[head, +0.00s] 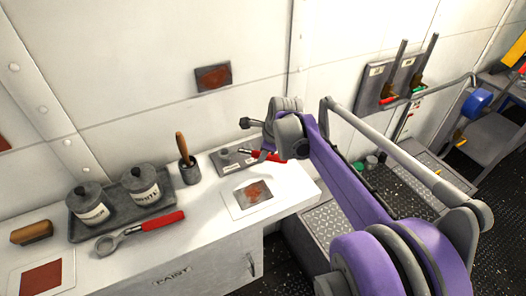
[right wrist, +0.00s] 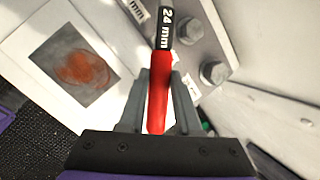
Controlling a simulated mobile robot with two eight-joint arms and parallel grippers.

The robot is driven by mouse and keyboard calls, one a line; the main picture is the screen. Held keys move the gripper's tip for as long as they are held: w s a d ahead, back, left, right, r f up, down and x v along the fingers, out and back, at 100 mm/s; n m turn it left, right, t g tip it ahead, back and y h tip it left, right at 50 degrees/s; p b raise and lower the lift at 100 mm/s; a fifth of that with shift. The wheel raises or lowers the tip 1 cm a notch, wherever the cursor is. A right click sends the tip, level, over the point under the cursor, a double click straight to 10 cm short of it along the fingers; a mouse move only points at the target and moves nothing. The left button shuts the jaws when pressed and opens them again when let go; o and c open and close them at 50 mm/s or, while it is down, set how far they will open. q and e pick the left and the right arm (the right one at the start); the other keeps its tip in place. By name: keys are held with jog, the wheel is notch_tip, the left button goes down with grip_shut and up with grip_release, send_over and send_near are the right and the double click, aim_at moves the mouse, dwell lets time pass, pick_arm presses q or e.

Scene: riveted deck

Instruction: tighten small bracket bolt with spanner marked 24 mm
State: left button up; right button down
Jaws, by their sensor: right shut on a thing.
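My right gripper (right wrist: 160,95) is shut on the red handle of a spanner (right wrist: 158,95). The black band on the spanner reads 24 mm in the right wrist view, and its head runs out of the top edge. In the head view the red handle (head: 268,156) shows at the gripper, at the back of the white counter. A grey bracket plate (head: 227,159) lies just left of it. In the right wrist view two hex bolts, one nearer (right wrist: 213,72) and one farther (right wrist: 188,31), sit on the plate, right of the spanner. Whether the spanner touches a bolt is hidden.
A second red-handled spanner (head: 163,221) lies on the counter (head: 215,222) at the left. A tray (head: 78,231) with two lidded pots, a brush holder (head: 190,174), a wooden-backed brush (head: 31,232) and a rust-patched card (head: 240,205) are also there. A wall rack (head: 381,79) stands right.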

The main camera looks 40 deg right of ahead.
jog(key=w+d+n+y, duration=0.1)
jog(key=w+n, duration=0.1)
jog(key=w+d+n+p, duration=0.1)
jog(key=w+d+n, duration=0.1)
jog(key=w+d+n+y+p, duration=0.1)
jog(key=w+d+n, duration=0.1)
jog(key=shift+w+d+r+n+g+y, duration=0.2)
jog(key=shift+w+r+n+g+y, duration=0.1)
jog(key=shift+n, duration=0.1)
jog(key=shift+w+d+f+n+y, duration=0.1)
jog(key=shift+w+d+n+y, duration=0.2)
jog(key=shift+w+n, duration=0.45)
pick_arm(q)
jog(key=r, duration=0.1)
jog(key=w+r, duration=0.1)
jog(key=r, duration=0.1)
jog(key=shift+w+r, duration=0.1)
jog(key=shift+r, duration=0.1)
